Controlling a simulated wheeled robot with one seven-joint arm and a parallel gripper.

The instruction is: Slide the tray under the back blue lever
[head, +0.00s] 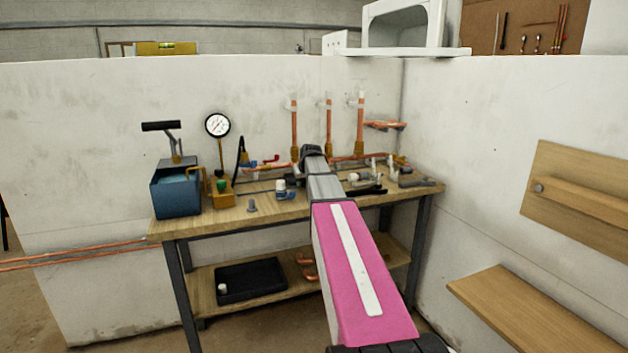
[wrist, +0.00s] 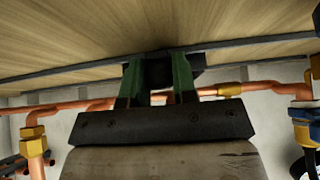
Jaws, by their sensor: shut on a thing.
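My gripper (head: 312,152) reaches over the back of the workbench in the head view. In the wrist view its green fingers (wrist: 157,76) are shut on a dark thing (wrist: 160,72), mostly hidden between them; I cannot tell what it is. A black tray (head: 262,285) with a small white item in it lies on the lower shelf. A blue lever (head: 249,164) sits at the back of the bench, left of my gripper. A blue part on a brass valve shows at the right of the wrist view (wrist: 304,113). Another blue-handled valve (head: 287,196) lies nearer the front.
The wooden bench top (head: 225,212) also carries a blue pump box (head: 176,192), a gauge (head: 217,125) and loose fittings. Upright copper pipes (head: 360,125) stand close behind my gripper. A white wall (head: 500,140) closes the right side. The bench front left is partly clear.

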